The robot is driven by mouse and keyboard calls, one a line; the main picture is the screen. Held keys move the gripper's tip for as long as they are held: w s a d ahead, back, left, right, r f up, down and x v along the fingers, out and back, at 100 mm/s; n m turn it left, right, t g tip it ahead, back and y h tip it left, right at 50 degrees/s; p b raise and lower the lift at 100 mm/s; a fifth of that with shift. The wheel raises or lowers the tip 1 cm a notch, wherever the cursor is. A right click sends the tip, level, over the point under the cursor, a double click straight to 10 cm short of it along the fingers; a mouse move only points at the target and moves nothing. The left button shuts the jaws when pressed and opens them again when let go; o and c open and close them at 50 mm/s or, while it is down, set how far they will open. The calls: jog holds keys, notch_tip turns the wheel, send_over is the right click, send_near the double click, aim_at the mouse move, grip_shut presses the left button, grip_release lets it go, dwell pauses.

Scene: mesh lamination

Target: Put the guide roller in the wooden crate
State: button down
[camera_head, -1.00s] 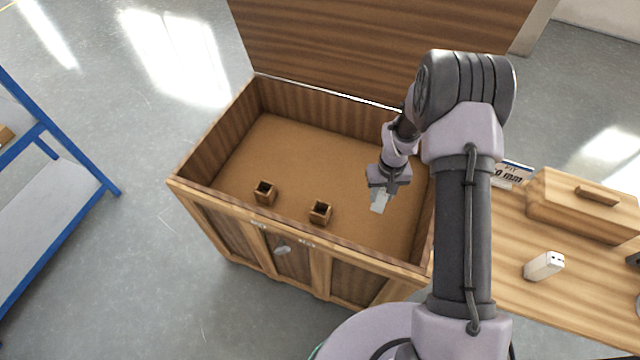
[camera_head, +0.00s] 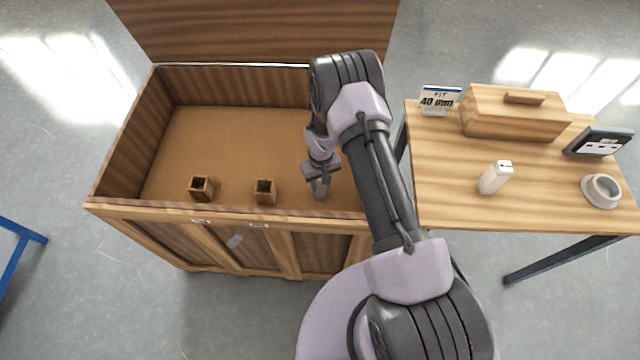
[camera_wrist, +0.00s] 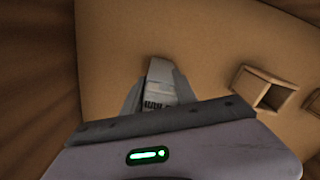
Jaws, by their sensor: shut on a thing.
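The wooden crate (camera_head: 160,205) is a large open chest with its lid raised behind it. My gripper (camera_head: 320,190) is inside its opening, towards the front right, pointing down. In the wrist view my gripper (camera_wrist: 155,95) is shut on a pale grey piece with dark printed lettering (camera_wrist: 158,92), which I take to be the guide roller. Its far end is narrow, and the gripper body hides the rest. The brown crate floor (camera_wrist: 210,50) lies beyond it. I cannot tell whether the piece touches the floor.
Two small square wooden sockets (camera_head: 202,188) (camera_head: 265,191) stand in the crate near its front wall.

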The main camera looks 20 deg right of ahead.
jog(key=c, duration=1.4)
grip_release()
jog(key=shift+f, duration=0.1)
jog(key=o, duration=0.4)
jog(key=shift+o, duration=0.2)
